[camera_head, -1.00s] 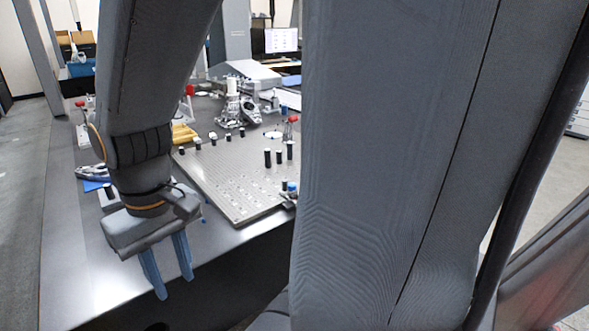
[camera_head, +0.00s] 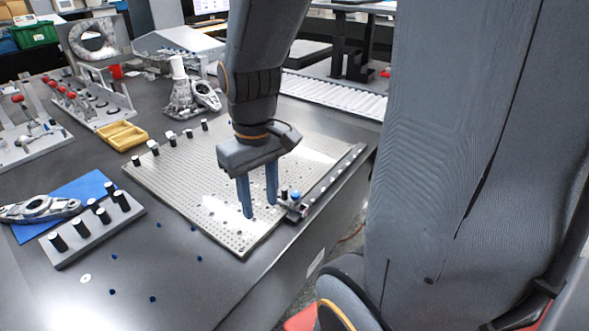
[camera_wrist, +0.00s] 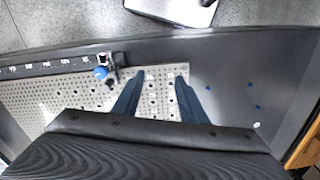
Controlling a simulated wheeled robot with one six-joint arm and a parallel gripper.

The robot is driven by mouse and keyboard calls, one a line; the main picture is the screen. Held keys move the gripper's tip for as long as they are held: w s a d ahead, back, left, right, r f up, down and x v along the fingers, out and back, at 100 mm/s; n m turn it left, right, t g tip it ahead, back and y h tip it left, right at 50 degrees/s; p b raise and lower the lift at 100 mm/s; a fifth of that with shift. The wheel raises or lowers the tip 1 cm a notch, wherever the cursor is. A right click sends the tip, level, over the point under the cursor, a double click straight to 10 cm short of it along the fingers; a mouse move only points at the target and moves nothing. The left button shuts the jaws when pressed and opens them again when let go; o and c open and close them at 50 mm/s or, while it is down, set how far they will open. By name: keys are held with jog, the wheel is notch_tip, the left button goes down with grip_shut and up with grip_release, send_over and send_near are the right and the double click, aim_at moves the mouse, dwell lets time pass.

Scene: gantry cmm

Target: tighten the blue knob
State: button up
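The small blue knob (camera_head: 295,196) sits on a dark clamp fixture at the front right edge of the perforated plate (camera_head: 190,185). In the wrist view the blue knob (camera_wrist: 100,72) is left of my fingers, beside a black post. My gripper (camera_head: 260,208) is open and empty, with its two blue fingers pointing down above the plate's front part, left of the knob in the head view. In the wrist view my gripper (camera_wrist: 160,76) has plate holes showing between the fingers. The fingers look apart from the knob.
A dark rail (camera_head: 335,180) runs along the plate's right edge beside the knob. Black posts stand at the plate's back left. A grey block with black pegs (camera_head: 95,230) and yellow trays (camera_head: 122,136) lie on the left. The table's front left is mostly clear.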

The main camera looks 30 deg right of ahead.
aim_at(296, 194)
jog(key=w+d+r+n+p, duration=0.3)
jog(key=d+n+p, duration=0.1)
jog(key=d+p, duration=0.75)
jog(key=shift+a+f+p, duration=0.15)
jog(key=shift+f+p, duration=0.35)
jog(key=shift+f, duration=3.3)
grip_shut()
